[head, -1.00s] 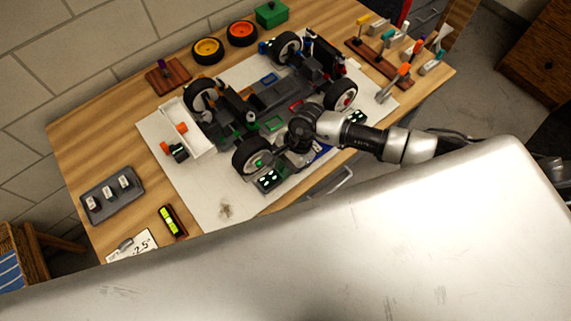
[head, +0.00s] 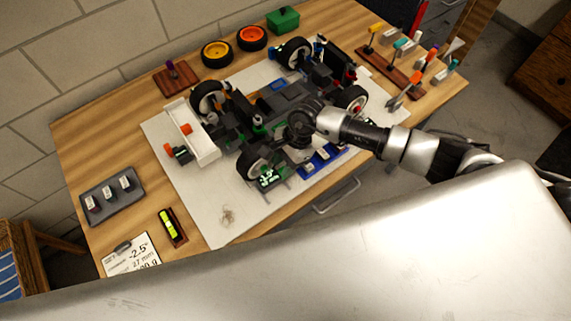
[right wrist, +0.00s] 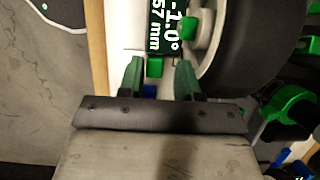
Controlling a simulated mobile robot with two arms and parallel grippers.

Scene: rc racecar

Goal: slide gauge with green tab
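The gauge (head: 268,178) has a dark display with light digits and stands beside the car's near front wheel (head: 254,160). In the right wrist view its display (right wrist: 163,28) reads -1.0° and 57 mm, close to the black tyre (right wrist: 240,50). Its green tab (right wrist: 155,67) lies between the dark green fingers of my right gripper (right wrist: 158,78). The fingers are apart, with a gap on both sides of the tab. In the head view my right gripper (head: 294,155) is low by the wheel, its fingertips hard to make out. My left gripper is not in view.
The car chassis (head: 285,95) fills much of the white mat (head: 225,215). A blue pad (head: 322,160) lies right of my gripper. A level (head: 172,226), a grey tray (head: 112,197) and a note card (head: 131,256) are at left. A tool rack (head: 390,72) stands at right.

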